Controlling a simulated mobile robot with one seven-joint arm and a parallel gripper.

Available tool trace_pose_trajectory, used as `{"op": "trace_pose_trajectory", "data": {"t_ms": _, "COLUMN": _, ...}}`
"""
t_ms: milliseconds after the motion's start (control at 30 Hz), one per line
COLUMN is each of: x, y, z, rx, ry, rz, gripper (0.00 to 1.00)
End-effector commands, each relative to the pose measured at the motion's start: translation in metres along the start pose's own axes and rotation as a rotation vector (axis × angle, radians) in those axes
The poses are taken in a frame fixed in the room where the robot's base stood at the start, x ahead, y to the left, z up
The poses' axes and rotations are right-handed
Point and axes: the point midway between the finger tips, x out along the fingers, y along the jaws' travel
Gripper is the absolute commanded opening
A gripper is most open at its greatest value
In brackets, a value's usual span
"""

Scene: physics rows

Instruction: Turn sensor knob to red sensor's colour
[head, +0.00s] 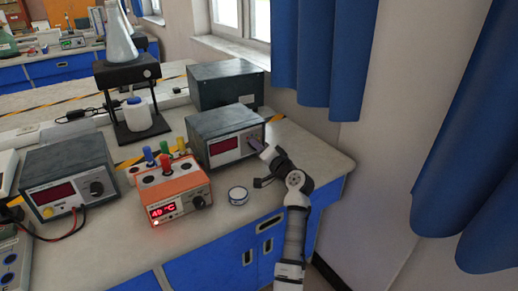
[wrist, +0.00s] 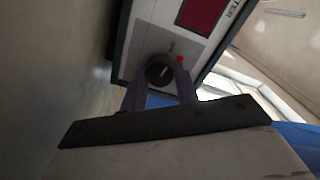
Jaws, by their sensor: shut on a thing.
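A grey meter box (head: 224,133) with a dark red display stands at the back right of the bench. My gripper (head: 256,144) reaches its front right side. In the wrist view my gripper (wrist: 162,78) is shut on a round black knob (wrist: 160,70), one finger on each side. The knob has a light pointer line; a red dot (wrist: 180,58) sits on the panel beside it.
A second grey meter (head: 68,178) with a black knob stands at the left. A small round tin (head: 238,196) lies near the bench's front edge. A dark box (head: 226,85) and a stand with glassware (head: 121,40) are behind. Blue curtains (head: 322,55) hang at the right.

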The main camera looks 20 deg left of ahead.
Motion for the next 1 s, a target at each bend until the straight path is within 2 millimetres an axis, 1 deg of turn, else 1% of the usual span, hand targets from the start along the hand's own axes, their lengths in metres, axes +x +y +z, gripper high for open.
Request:
{"op": "trace_pose_trajectory", "data": {"t_ms": 267, "x": -0.0004, "y": -0.0013, "z": -0.0009, "rx": 0.106, "ry": -0.001, "rz": 0.000, "gripper": 0.07}}
{"op": "trace_pose_trajectory", "data": {"t_ms": 700, "x": -0.0003, "y": -0.0020, "z": -0.0013, "rx": 0.446, "ry": 0.000, "rz": 0.001, "gripper": 0.07}}
{"op": "trace_pose_trajectory", "data": {"t_ms": 1000, "x": -0.0004, "y": -0.0004, "z": -0.0006, "rx": 0.619, "ry": 0.000, "rz": 0.001, "gripper": 0.07}}
